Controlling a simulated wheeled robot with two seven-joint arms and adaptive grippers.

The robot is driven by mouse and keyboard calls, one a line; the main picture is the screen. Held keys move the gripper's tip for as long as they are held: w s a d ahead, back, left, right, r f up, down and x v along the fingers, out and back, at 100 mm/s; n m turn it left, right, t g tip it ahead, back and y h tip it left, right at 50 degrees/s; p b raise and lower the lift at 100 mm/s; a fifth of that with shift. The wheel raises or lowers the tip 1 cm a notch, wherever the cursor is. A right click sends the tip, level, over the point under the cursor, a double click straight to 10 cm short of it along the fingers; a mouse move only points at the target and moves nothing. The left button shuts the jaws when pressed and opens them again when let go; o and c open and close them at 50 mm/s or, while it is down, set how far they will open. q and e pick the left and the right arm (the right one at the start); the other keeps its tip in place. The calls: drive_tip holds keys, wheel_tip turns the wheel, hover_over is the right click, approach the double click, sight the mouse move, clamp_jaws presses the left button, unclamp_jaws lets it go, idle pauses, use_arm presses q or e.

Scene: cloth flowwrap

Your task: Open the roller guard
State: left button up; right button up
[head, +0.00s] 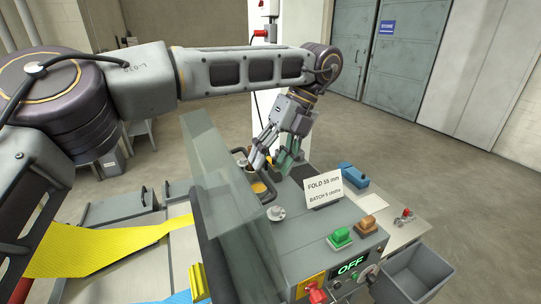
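The roller guard looks to be the clear greenish panel (228,205) standing steeply on the machine, left of its grey top. I cannot tell how it is hinged. My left gripper (270,163) reaches down from above over the machine's far end, to the right of the panel's upper part. Its fingers are spread apart, with nothing visible between them. Dark curved bars and a brass-coloured round part (258,187) lie just below the fingertips; I cannot tell whether they touch. My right gripper is out of view.
A sign card (323,190) stands close right of the gripper. Green (340,236) and orange (367,224) buttons, an OFF display (350,266) and a red knob (316,295) are at the front. Yellow cloth (100,250) lies left. A grey bin (412,272) stands right.

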use_arm(q)
drive_tip(key=shift+o, duration=0.9)
drive_tip(key=shift+s+d+f, duration=0.15)
drive_tip(key=shift+d+f, duration=0.1)
drive_tip(key=shift+f, duration=0.3)
drive_tip(key=shift+a+r, duration=0.1)
drive_tip(key=shift+c, duration=0.6)
drive_tip(key=shift+c, duration=1)
drive_tip(key=shift+r, duration=0.1)
drive_tip(key=shift+w+r, duration=0.2)
drive_tip(key=v, duration=0.7)
drive_tip(key=shift+d, duration=0.25)
